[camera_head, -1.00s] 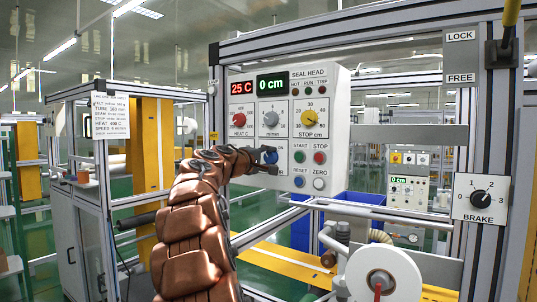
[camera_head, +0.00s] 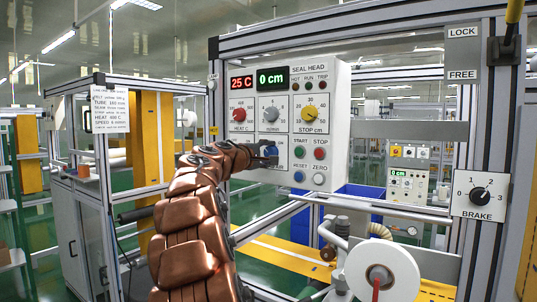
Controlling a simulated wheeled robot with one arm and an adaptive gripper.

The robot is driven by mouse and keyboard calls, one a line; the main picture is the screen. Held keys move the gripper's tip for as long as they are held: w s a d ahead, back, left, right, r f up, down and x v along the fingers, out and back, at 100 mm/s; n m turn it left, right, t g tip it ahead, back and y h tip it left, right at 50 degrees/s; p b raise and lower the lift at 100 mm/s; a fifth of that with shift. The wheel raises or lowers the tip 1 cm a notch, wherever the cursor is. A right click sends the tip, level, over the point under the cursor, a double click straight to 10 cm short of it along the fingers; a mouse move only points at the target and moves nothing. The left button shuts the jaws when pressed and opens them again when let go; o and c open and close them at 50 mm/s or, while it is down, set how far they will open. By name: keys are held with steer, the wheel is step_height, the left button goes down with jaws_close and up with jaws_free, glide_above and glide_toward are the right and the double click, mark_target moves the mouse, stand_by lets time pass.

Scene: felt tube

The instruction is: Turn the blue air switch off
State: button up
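The blue air switch (camera_head: 270,150) is a knob on the lower middle of the white seal head panel (camera_head: 338,120), below the grey m/min dial. My gripper (camera_head: 268,155) is at the knob, with its dark fingers around or right beside it. The fingers and wrist hide most of the knob and its label. I cannot tell whether the fingers are closed on it, or which way the knob points. My brown, padded arm reaches up to it from the bottom of the picture.
Close to my gripper on the panel are the green start button (camera_head: 299,152), red stop button (camera_head: 320,153), blue reset button (camera_head: 299,176) and white zero button (camera_head: 319,179). A metal rail (camera_head: 380,207) runs below the panel. A white roll (camera_head: 383,274) stands at the lower right.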

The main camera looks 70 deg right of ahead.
steer(key=shift+o, duration=1.3)
steer(key=shift+a, duration=0.1)
steer(key=shift+w+a+r, duration=0.1)
steer(key=shift+w+a, duration=0.05)
steer(key=shift+a, duration=0.45)
steer(key=v, duration=1)
steer(key=shift+a, duration=0.3)
steer(key=a+f+t+y, duration=0.4)
steer(key=a+f+y, duration=0.6)
steer(key=a+f, duration=1.75)
steer(key=s+a+f+y, duration=0.2)
steer(key=s+a+f, duration=0.2)
steer(key=a, duration=0.5)
steer(key=s+a+f+n+g+y, duration=0.1)
steer(key=s+a+f+y, duration=0.2)
steer(key=a+f, duration=0.3)
steer(key=s+a+f+n+g+y, duration=0.1)
steer(key=s+a+f, duration=0.4)
steer(key=a, duration=0.7)
steer(key=shift+s+y, duration=0.5)
steer(key=shift+y, duration=0.3)
